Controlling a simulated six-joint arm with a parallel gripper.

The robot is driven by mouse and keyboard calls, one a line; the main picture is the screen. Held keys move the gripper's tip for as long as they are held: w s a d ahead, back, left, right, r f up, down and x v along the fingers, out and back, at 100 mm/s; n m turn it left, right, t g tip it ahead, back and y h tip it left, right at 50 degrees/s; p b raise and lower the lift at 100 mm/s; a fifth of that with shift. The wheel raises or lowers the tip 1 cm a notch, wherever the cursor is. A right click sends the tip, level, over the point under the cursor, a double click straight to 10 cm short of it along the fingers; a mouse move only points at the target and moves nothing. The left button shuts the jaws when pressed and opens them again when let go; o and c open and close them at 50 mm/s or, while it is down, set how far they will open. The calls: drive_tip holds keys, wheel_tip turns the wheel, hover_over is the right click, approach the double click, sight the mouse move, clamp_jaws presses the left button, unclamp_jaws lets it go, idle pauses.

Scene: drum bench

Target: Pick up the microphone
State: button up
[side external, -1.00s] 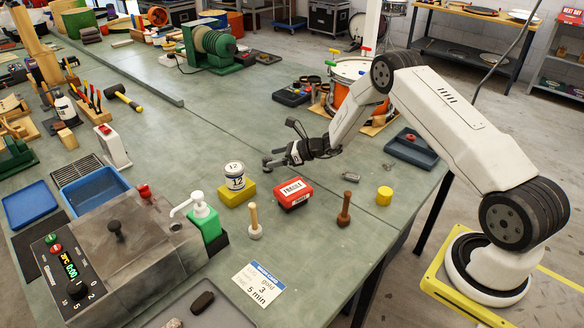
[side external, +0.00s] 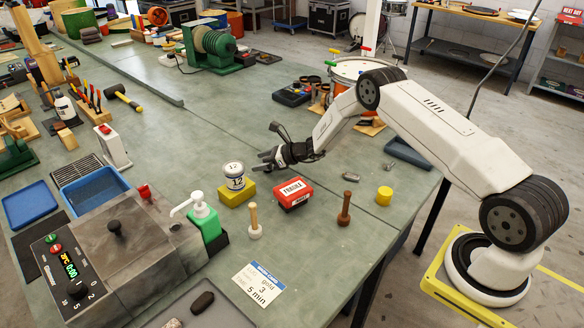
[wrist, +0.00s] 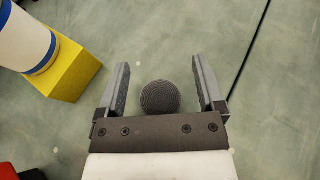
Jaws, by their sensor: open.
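The microphone's dark mesh ball head (wrist: 160,97) shows in the wrist view between my two fingers. The rest of it is hidden behind the gripper body, and I cannot make it out in the side view. My gripper (wrist: 162,72) is open, with one finger on each side of the ball and gaps between. I cannot tell how far below the fingers the ball is. In the side view my gripper (side external: 264,160) is over the bench, behind the red box.
A yellow block (side external: 237,195) with a white can (side external: 233,172) stands near the gripper, left of it in the wrist view. A red box (side external: 293,194) is in front. Wooden-handled tools (side external: 345,208) stand nearby. The bench behind the gripper is fairly clear.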

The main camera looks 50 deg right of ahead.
clamp_jaws()
drive_tip(key=shift+r, duration=0.15)
drive_tip(key=shift+r, duration=0.75)
drive_tip(key=s+a+r, duration=0.1)
drive_tip(key=s+r, duration=1)
drive_tip(key=s, duration=0.3)
drive_tip(key=shift+a+r, duration=0.15)
drive_tip(key=shift+a, duration=0.15)
